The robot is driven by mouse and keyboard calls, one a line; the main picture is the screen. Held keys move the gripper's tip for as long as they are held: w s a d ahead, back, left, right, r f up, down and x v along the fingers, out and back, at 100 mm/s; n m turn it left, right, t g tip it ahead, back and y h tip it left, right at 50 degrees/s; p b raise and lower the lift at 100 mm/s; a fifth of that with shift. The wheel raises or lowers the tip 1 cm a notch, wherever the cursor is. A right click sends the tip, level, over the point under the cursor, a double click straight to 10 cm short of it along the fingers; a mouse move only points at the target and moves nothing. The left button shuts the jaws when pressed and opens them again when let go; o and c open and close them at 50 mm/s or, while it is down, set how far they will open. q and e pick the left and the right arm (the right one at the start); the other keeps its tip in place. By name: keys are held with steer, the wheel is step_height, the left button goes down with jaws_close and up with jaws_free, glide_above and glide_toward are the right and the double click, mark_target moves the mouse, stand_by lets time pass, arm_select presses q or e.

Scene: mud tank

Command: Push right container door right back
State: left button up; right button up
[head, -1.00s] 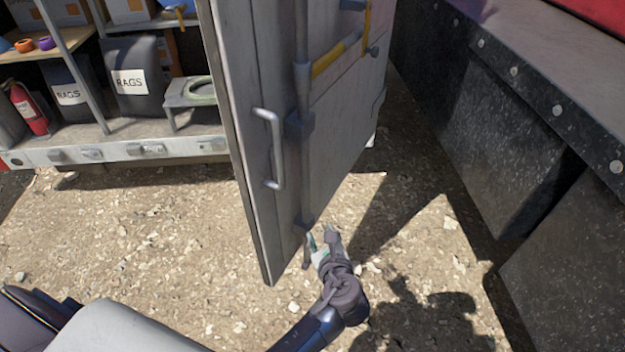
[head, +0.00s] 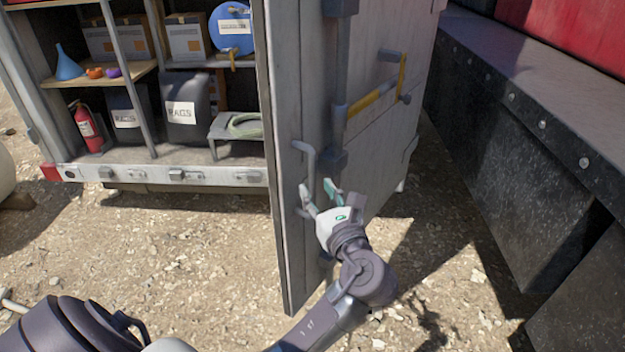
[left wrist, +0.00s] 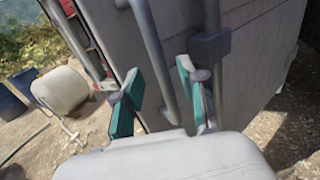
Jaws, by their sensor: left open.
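The right container door (head: 375,150) is a grey panel standing swung open, its free edge toward me. It has a curved grey handle (head: 309,160) and a vertical locking rod (head: 340,80). My left gripper (head: 317,190) is open at the lower part of the handle, on the door's outer face. In the left wrist view, its two green-padded fingers (left wrist: 158,93) are spread, with the handle bar (left wrist: 155,55) showing between them. I cannot tell whether they touch it. My right gripper is not in view.
The open container (head: 165,172) holds shelves with boxes, rag bins and a fire extinguisher (head: 87,127). A dark metal wall (head: 510,150) with bolts stands to the right of the door, with a strip of gravel between. Gravel ground (head: 190,260) lies open in front.

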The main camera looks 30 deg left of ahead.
mark_target(313, 184)
arm_select(q)
steer(key=shift+x, duration=1.85)
jaws_close()
